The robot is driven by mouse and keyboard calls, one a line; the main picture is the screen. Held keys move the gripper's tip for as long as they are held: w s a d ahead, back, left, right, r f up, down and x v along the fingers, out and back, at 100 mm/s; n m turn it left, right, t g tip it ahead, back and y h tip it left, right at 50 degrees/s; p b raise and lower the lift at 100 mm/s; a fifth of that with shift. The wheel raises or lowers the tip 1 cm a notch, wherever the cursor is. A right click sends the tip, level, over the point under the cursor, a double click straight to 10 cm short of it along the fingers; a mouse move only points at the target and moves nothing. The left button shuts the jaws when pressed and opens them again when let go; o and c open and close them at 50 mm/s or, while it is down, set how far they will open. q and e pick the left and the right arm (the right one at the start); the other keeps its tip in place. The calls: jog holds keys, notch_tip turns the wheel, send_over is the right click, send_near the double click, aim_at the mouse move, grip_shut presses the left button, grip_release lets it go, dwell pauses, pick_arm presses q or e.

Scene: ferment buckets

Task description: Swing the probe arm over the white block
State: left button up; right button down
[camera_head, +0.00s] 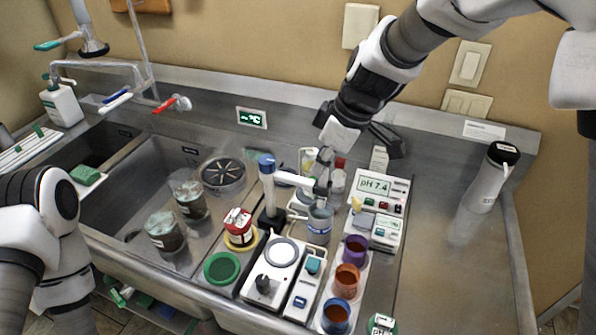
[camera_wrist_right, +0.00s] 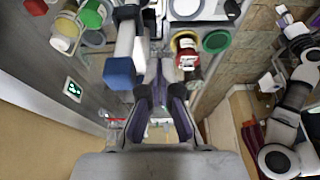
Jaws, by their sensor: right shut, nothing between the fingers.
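The probe arm (camera_head: 291,179) is a white bar reaching right from a post with a blue cap (camera_head: 266,164). The blue cap also shows in the right wrist view (camera_wrist_right: 120,73). My right gripper (camera_head: 322,188) is shut and empty beside the bar's right end, above a grey-blue cup (camera_head: 319,223); I cannot tell whether it touches the bar. In the right wrist view its fingers (camera_wrist_right: 160,72) point to the right of the bar. A white block (camera_head: 362,284) holding purple, orange and blue cups lies nearer the front; I cannot tell if this is the task's block. My left gripper is out of view.
A pH meter (camera_head: 375,186) stands right of the gripper. A white stirrer with a round plate (camera_head: 282,252) and a red-labelled jar (camera_head: 238,222) are close to the post. A white bottle (camera_head: 487,180) stands far right. The counter between meter and bottle is clear.

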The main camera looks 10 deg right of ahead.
jog(key=shift+d, duration=0.1)
jog(key=shift+w+d+r+p, duration=0.1)
jog(key=shift+w+d+p, duration=0.55)
jog(key=shift+w, duration=0.2)
jog(key=shift+w+d, duration=0.35)
jog(key=shift+d, duration=0.15)
jog(key=shift+a, duration=0.1)
jog(key=shift+w+d+p, duration=0.2)
jog(key=shift+w+p, duration=0.1)
jog(key=shift+p, duration=0.05)
jog(key=shift+w+d+p, duration=0.25)
jog(key=shift+w+d, duration=0.1)
jog(key=shift+w, duration=0.2)
jog(key=shift+w+d+p, duration=0.2)
jog(key=shift+w+d, duration=0.1)
jog(key=shift+w, duration=0.2)
